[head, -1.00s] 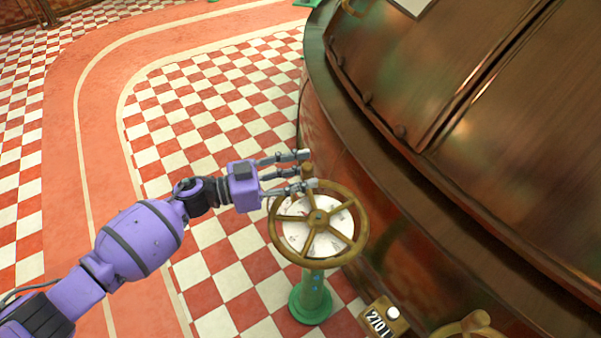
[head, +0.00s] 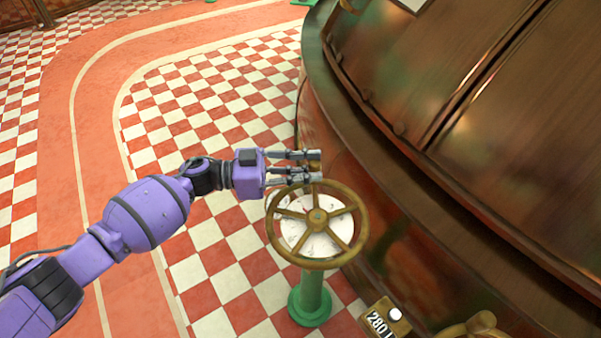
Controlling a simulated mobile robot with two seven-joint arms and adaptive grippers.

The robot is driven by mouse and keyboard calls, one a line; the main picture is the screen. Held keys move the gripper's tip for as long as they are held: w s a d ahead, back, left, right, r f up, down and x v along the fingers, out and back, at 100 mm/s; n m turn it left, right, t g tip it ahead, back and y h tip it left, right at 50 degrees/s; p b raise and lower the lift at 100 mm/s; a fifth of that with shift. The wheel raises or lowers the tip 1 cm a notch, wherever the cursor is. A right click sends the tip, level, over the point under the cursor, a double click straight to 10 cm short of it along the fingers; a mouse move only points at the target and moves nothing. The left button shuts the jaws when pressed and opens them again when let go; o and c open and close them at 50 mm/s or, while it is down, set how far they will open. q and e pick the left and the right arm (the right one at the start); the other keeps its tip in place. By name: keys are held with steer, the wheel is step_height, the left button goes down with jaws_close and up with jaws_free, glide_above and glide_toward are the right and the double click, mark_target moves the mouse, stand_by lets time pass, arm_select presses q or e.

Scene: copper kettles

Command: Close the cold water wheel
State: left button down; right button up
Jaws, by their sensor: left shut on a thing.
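A brass spoked wheel (head: 317,217) sits over a white dial (head: 299,236) on a green post (head: 311,290), beside the copper kettle. My left gripper (head: 314,167) reaches in from the left at the wheel's far edge. Its fingers are shut on the wheel's upright knob (head: 316,168), which is mostly hidden between them. The dial's markings are too small to read, so I cannot tell whether this is the cold water wheel. My right gripper is not in view.
The large copper kettle (head: 480,95) fills the right side. A brass counter (head: 381,318) reads 280 L near the bottom. Part of another brass wheel (head: 470,328) shows at the bottom edge. The checkered floor (head: 205,115) to the left is clear.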

arm_select(q)
steer(key=shift+d+m+g+b, duration=0.4)
steer(key=shift+d+m+g, duration=0.15)
steer(key=shift+g, duration=0.45)
steer(key=c, duration=1.6)
jaws_free()
steer(key=shift+o, duration=0.2)
steer(key=shift+w+a, duration=0.1)
steer(key=a, duration=1.2)
